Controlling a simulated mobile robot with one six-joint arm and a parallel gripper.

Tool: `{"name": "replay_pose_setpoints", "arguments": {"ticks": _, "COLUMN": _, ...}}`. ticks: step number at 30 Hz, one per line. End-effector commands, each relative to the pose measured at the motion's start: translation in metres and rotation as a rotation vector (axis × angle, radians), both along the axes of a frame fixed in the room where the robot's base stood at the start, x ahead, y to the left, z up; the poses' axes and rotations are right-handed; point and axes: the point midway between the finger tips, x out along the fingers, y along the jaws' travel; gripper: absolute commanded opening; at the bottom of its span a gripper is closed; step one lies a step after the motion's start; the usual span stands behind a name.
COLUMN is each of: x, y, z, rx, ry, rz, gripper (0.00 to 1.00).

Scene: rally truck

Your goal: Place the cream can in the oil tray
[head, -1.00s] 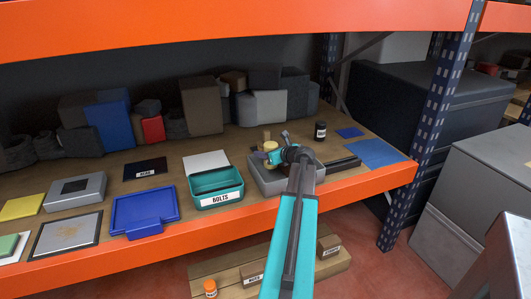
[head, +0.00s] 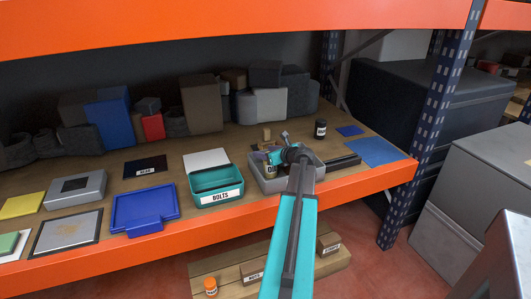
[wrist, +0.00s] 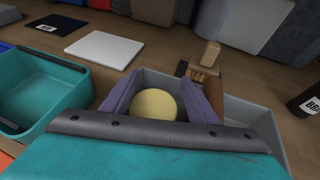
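The cream can (wrist: 154,104) shows its round pale top between the two purple fingers of my gripper (wrist: 158,100) in the wrist view. My gripper is shut on it. In the head view my gripper (head: 276,157) is down at the grey oil tray (head: 272,187), with the can low inside the tray's walls. The tray's wall also shows in the wrist view (wrist: 250,112). My arm and gripper hide part of the tray and most of the can. I cannot tell whether the can touches the tray's bottom.
The orange shelf edge (head: 345,189) runs in front.

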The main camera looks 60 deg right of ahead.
Motion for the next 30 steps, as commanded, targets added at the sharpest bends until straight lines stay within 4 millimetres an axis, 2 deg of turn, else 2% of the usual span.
{"name": "replay_pose_setpoints", "arguments": {"ticks": 11, "x": 0.0, "y": 0.0, "z": 0.002, "rx": -0.001, "ry": 0.001, "rz": -0.001, "gripper": 0.53}}
{"name": "replay_pose_setpoints", "arguments": {"ticks": 17, "x": 0.0, "y": 0.0, "z": 0.014, "rx": -0.002, "ry": 0.0, "rz": 0.0, "gripper": 0.53}}
{"name": "replay_pose_setpoints", "arguments": {"ticks": 30, "x": -0.054, "y": 0.023, "z": 0.036, "rx": -0.002, "ry": 0.001, "rz": -0.002, "gripper": 0.53}}
